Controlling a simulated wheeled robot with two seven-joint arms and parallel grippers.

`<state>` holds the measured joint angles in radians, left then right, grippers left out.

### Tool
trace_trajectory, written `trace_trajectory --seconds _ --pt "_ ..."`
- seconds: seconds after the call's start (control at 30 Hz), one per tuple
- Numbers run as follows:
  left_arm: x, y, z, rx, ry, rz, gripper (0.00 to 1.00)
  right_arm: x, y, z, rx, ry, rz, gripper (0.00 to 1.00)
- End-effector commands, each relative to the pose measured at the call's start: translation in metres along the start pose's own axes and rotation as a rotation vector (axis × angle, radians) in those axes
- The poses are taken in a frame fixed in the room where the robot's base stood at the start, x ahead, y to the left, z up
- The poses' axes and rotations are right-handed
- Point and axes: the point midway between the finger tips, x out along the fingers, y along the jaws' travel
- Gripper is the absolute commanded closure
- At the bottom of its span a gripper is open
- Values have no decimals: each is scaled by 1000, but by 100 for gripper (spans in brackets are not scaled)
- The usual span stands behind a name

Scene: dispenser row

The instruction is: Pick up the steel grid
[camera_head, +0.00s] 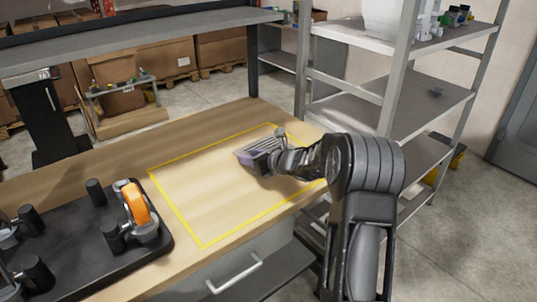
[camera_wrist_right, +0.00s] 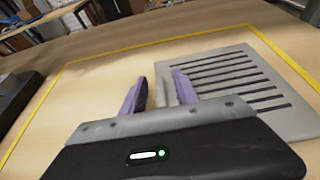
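The steel grid (camera_wrist_right: 230,80) is a light grey plate with a row of dark slots. In the wrist view it lies on the right, inside the yellow outline on the wooden bench. My right gripper (camera_wrist_right: 158,92) is open, with two purple fingers apart. The grid's plain left edge shows between the fingers, and the right finger overlaps the grid in the picture. I cannot tell whether either finger touches it. In the head view the right gripper (camera_head: 250,160) is at the grid (camera_head: 262,145) and hides part of it. My left gripper is not in view.
The yellow outline (camera_head: 174,200) encloses mostly bare wood. A black tray (camera_head: 85,265) with an orange-wheeled caster (camera_head: 137,203) and several dark knobs stands on the left of the bench. A grey shelf rack (camera_head: 400,92) stands behind right, close to my right arm.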

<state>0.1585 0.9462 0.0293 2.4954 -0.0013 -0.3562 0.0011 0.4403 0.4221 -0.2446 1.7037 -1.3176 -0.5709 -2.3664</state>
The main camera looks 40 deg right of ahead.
Motion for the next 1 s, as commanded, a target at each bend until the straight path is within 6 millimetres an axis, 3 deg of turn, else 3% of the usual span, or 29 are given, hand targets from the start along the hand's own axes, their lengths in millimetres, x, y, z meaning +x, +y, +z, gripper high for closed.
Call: trace_trajectory --seconds 0.1,0.53,1.0 --pt "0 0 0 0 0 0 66 0 0 0 0 0 0 64" --pt "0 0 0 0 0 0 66 0 0 0 0 0 0 99" --pt "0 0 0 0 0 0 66 0 0 0 0 0 0 100"
